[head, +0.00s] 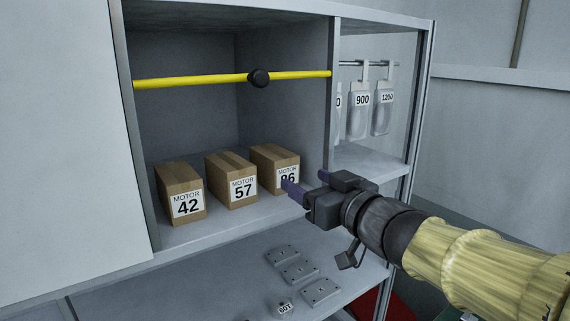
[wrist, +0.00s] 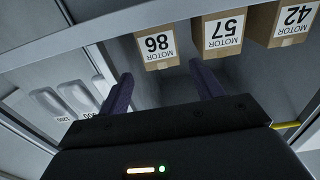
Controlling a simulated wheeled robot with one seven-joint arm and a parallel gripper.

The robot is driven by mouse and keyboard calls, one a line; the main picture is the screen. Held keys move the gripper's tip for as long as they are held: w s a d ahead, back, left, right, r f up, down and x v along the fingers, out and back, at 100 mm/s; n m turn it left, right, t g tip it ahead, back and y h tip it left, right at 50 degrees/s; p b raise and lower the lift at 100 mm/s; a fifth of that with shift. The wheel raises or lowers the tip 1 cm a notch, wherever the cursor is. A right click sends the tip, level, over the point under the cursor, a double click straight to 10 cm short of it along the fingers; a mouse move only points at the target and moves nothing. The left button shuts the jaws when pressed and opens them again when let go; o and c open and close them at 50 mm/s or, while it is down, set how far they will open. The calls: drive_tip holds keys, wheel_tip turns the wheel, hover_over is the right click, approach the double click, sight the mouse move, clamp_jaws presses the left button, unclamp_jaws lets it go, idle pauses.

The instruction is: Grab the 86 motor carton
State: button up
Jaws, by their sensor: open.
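The 86 motor carton (head: 275,165) is a brown box with a white label. It stands on the cabinet shelf, rightmost of three cartons in the head view. In the wrist view the 86 carton (wrist: 157,47) appears upside down, ahead of my fingers and roughly between their lines. My gripper (head: 291,189) is open and empty, in front of the 86 carton at its lower right, and it covers part of the label. In the wrist view my gripper (wrist: 163,90) shows two purple fingers spread apart, with a visible gap to the carton.
The 57 carton (head: 231,180) and 42 carton (head: 181,193) stand to the left. A yellow bar (head: 200,80) with a black knob crosses above. A divider (head: 333,120) separates hanging bags (head: 360,110) at right. Grey plates (head: 299,271) lie on the lower surface.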

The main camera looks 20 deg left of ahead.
sight(288, 169)
drive_tip(key=p+x, duration=0.1)
drive_tip(key=x, duration=0.5)
drive_tip(key=shift+p, duration=0.3)
drive_tip(key=p+x, duration=0.3)
drive_tip(key=x, duration=0.1)
drive_tip(key=shift+w+a, duration=0.15)
drive_tip(key=shift+w, duration=0.1)
drive_tip(key=shift+w+a+f, duration=0.1)
drive_tip(key=shift+w+a, duration=0.1)
drive_tip(key=shift+w, duration=0.05)
drive_tip(key=shift+s, duration=0.1)
